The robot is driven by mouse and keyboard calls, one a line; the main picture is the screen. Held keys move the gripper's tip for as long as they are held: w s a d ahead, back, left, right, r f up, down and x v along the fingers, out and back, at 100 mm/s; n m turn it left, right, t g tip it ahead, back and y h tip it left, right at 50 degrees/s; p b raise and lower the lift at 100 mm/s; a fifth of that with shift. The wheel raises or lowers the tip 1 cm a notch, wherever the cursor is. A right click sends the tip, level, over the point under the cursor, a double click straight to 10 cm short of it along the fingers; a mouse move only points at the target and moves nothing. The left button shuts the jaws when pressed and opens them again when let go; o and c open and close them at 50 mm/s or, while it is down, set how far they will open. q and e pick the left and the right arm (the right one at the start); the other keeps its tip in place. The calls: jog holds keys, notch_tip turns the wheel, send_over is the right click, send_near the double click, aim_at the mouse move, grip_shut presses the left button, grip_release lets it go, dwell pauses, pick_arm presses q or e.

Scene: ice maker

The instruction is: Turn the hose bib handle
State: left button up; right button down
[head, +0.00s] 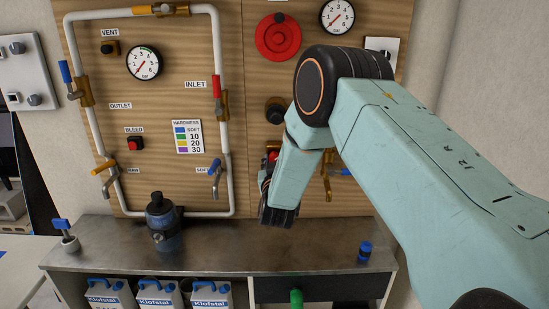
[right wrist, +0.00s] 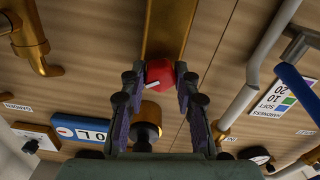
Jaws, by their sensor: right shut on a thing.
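A red handle (right wrist: 160,72) sits on a brass hose bib (right wrist: 168,25) on the wooden panel. In the right wrist view my right gripper (right wrist: 159,84) has one finger on each side of the red handle and is shut on it. A small white mark shows on the handle's edge. In the head view a bit of the red handle (head: 273,155) shows behind my right gripper (head: 268,178); my forearm and gripper hide most of the bib. My left gripper is in neither view.
A second brass tap (head: 328,178) with a blue lever is just right of the gripper. White piping with valves, gauges and a hardness chart (head: 187,136) fill the panel on the left. A metal counter (head: 110,237) below carries a blue canister (head: 163,222) and a small blue-capped item (head: 365,251).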

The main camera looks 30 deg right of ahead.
jog(key=n+p, duration=0.4)
jog(key=n, duration=0.6)
jog(key=shift+n, duration=0.4)
jog(key=shift+f, duration=0.1)
jog(key=c, duration=1)
grip_release()
jog(key=shift+s, duration=0.1)
jog(key=v, duration=1.2)
